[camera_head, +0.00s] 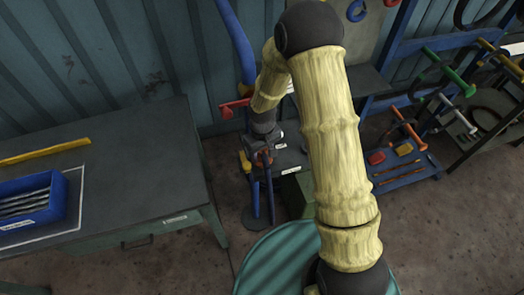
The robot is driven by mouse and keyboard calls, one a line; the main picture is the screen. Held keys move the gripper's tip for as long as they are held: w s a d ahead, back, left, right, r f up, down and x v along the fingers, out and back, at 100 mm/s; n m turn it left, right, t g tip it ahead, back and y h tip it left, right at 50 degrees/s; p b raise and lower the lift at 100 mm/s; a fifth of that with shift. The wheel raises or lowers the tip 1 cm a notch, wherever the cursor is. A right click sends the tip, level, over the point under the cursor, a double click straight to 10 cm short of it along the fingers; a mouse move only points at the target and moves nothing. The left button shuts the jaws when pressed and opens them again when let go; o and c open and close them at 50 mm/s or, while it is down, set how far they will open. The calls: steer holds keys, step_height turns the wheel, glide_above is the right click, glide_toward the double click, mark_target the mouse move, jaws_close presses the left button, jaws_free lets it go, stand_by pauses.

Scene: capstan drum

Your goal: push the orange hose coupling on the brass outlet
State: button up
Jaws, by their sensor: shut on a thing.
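My gripper (262,154) is at the lower end of my arm, left of the picture's middle, pointing down. It is shut on the orange hose coupling (263,159), of which only a small patch shows between the dark gripper parts. A yellowish piece (244,161), which looks like the brass outlet, is just left of the gripper. I cannot tell whether the coupling touches it or is seated on it. A blue standpipe (236,42) rises behind, with a red lever (233,107) beside my wrist.
A dark workbench (135,130) at left carries a blue bin (35,205) and a yellow bar (45,151). A green box (298,192) stands right of the gripper. A round teal top (270,262) is in front. Tool racks (405,175) stand at right.

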steer(key=shift+f, duration=0.15)
steer(key=o, duration=1.2)
step_height(320, 180, up, 18)
steer(key=b, duration=0.2)
steer(key=shift+f, duration=0.25)
steer(key=shift+d, duration=0.1)
steer(key=s+d+m+t, duration=0.2)
steer(key=s+d+m, duration=0.4)
steer(key=s+d, duration=0.6)
steer(key=shift+s+d+f+t, duration=0.2)
steer(key=shift+s+d+t, duration=0.1)
steer(key=shift+d, duration=0.45)
steer(key=shift+w, duration=0.1)
